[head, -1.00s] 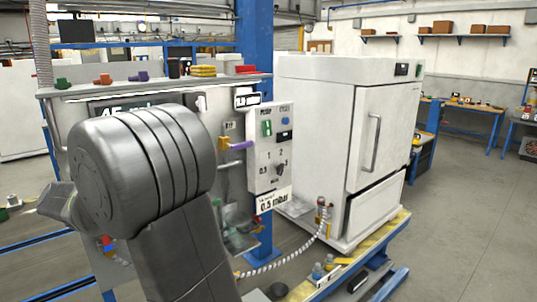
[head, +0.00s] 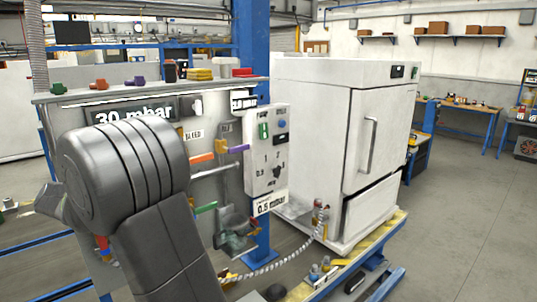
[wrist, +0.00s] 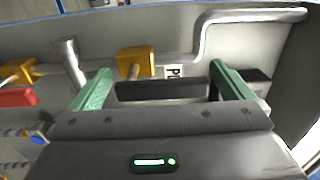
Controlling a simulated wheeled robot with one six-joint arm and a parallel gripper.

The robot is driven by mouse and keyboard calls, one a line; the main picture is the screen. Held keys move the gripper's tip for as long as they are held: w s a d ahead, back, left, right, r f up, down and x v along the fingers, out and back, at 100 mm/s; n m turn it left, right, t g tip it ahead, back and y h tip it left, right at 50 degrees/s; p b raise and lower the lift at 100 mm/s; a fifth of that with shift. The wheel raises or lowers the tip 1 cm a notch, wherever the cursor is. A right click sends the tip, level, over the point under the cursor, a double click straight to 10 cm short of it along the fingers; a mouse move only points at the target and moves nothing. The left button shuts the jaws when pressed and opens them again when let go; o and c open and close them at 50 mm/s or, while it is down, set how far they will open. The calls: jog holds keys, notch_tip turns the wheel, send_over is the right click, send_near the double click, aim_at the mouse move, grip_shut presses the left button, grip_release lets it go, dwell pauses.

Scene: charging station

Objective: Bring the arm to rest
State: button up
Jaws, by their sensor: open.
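My arm shows large and grey at the left front of the head view, folded in front of the station panel (head: 110,115). My gripper (wrist: 165,85) shows in the wrist view with its two green fingers apart and nothing between them. It faces a grey panel with a yellow fitting (wrist: 135,62), a small label and a bent metal pipe (wrist: 205,40). The fingers look clear of these, though the exact gap cannot be told.
A white oven-like cabinet (head: 325,130) stands right of the panel on a yellow-edged blue platform. A control box (head: 266,150) and a ribbed hose (head: 285,260) are near the arm. A blue column (head: 250,50) stands behind. Floor (head: 460,220) at the right is clear.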

jog(key=b+v, duration=0.3)
jog(key=v, duration=1)
jog(key=shift+m, duration=0.4)
jog(key=p+x, duration=0.3)
jog(key=x, duration=1.1)
jog(key=shift+d, duration=0.1)
jog(key=shift+w+d+m, duration=0.1)
jog(key=shift+d+m, duration=0.25)
jog(key=shift+m, duration=0.45)
jog(key=m, duration=0.1)
jog(key=m+b, duration=0.1)
jog(key=m, duration=0.1)
jog(key=shift+w+d+b, duration=0.3)
jog(key=shift+w+d, duration=0.05)
jog(key=shift+w, duration=0.05)
jog(key=shift+w+d+f+m+b, duration=0.1)
jog(key=shift+w+d+f+m, duration=0.25)
jog(key=shift+m, duration=1.55)
jog(key=shift+w+d+f+m+b, duration=0.15)
jog(key=shift+w+d+f+m, duration=0.15)
jog(key=shift+m, duration=1.6)
jog(key=shift+w+d+f+m+b, duration=0.15)
jog(key=shift+d+f+m, duration=0.25)
jog(key=shift+m, duration=1.5)
jog(key=shift+w, duration=0.1)
